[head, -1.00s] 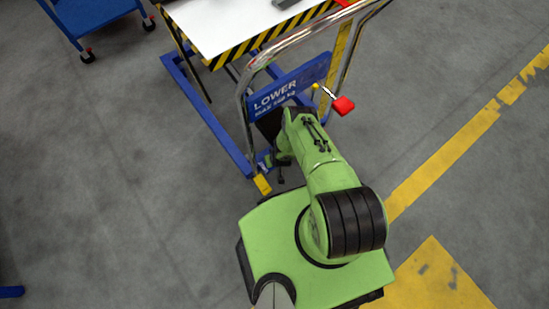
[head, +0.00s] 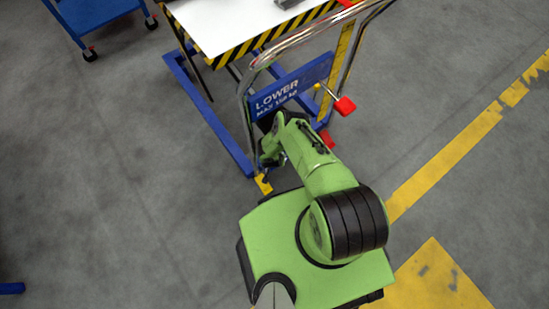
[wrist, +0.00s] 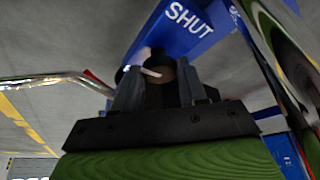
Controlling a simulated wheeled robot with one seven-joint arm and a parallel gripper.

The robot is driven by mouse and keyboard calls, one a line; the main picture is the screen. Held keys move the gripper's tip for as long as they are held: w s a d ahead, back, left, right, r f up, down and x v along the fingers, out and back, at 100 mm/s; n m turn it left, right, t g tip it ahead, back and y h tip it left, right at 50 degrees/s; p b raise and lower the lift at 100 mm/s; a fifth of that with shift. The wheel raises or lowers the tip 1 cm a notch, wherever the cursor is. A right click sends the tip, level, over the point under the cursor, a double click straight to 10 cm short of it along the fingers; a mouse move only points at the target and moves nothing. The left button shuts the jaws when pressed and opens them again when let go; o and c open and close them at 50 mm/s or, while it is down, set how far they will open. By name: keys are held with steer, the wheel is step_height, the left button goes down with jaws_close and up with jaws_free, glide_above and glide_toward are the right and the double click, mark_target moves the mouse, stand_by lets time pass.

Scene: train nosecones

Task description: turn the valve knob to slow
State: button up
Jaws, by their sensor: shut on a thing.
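In the wrist view, my gripper (wrist: 160,88) is shut on the valve knob (wrist: 158,71), a dark brownish round knob with a short pale pointer mark. One finger lies on each side of the knob. Behind it is a blue plate (wrist: 172,38) with the white word SHUT at its upper right. No word "slow" is readable in view. In the head view, my green arm covers the knob and most of my gripper, beside the lift table's lower frame.
The lift table (head: 245,22) has a white top, striped edges, a chrome handle (head: 300,37) and a blue board (head: 300,85) reading LOWER. A lever with a red knob (head: 345,106) sticks out at its right. A blue trolley (head: 95,12) stands at upper left.

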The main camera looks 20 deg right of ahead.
steer(key=o, duration=1.1)
steer(key=shift+c, duration=0.2)
steer(key=p+v, duration=0.9)
steer(key=v, duration=0.6)
steer(key=shift+r, duration=0.35)
steer(key=shift+s, duration=0.2)
